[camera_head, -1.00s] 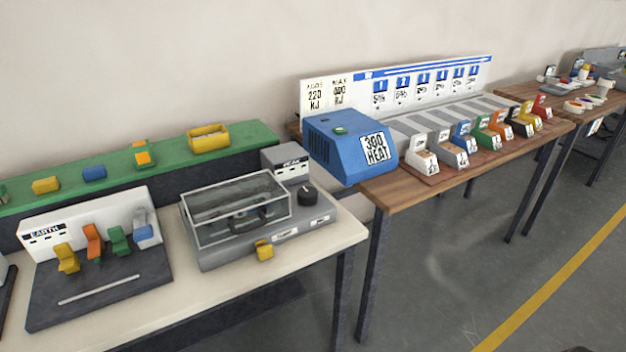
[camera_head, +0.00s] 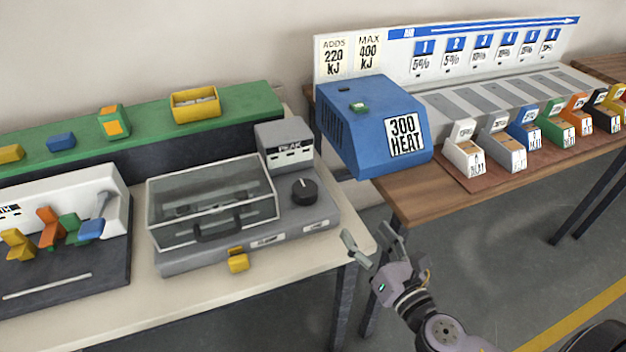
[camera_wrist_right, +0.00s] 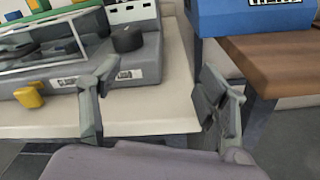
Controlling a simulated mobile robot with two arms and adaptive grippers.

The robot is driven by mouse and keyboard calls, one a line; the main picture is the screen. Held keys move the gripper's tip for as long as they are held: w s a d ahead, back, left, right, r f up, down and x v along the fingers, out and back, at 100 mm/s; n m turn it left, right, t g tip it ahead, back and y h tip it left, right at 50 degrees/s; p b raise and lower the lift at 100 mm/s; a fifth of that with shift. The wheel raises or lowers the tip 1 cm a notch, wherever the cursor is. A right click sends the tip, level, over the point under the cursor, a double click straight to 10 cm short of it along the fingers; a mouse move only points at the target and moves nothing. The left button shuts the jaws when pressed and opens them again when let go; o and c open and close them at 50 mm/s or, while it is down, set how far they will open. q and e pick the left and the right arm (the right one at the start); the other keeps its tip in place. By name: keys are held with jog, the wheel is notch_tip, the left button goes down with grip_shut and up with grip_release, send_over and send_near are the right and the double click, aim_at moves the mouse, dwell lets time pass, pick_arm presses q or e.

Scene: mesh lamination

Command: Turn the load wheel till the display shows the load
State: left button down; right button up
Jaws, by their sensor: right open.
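The load wheel is a black round knob (camera_head: 304,192) with a light mark, on the right part of the grey machine (camera_head: 300,228). In the right wrist view the knob (camera_wrist_right: 127,38) shows up beyond my left-hand finger. The display (camera_head: 289,153) is a small panel under the word PEAK on the box behind the knob; its reading is too small to tell. My right gripper (camera_head: 367,246) is open and empty at the table's front right corner, apart from the knob and in front of it to the right. It also shows open in the right wrist view (camera_wrist_right: 158,100). My left gripper is not in view.
A clear-lidded box with a handle (camera_head: 212,205) covers the machine's left part. A yellow block (camera_head: 238,260) sits at its front. A blue heater box (camera_head: 372,135) stands right on a wooden table (camera_head: 420,200). A gap separates the two tables.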

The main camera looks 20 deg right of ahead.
jog(key=a+r+n+y, duration=0.1)
jog(key=a+n+y, duration=0.2)
jog(key=n, duration=0.2)
jog(key=n+p, duration=0.1)
jog(key=p, duration=0.3)
send_near(312, 196)
jog(key=x, duration=0.4)
jog(key=shift+w+r, duration=0.3)
jog(key=shift+w, duration=0.1)
jog(key=x, duration=0.8)
jog(key=shift+a+f+p, duration=0.1)
jog(key=shift+f+p, duration=0.2)
jog(key=shift+p, duration=0.05)
jog(key=shift+c, duration=0.6)
jog(key=c, duration=1.1)
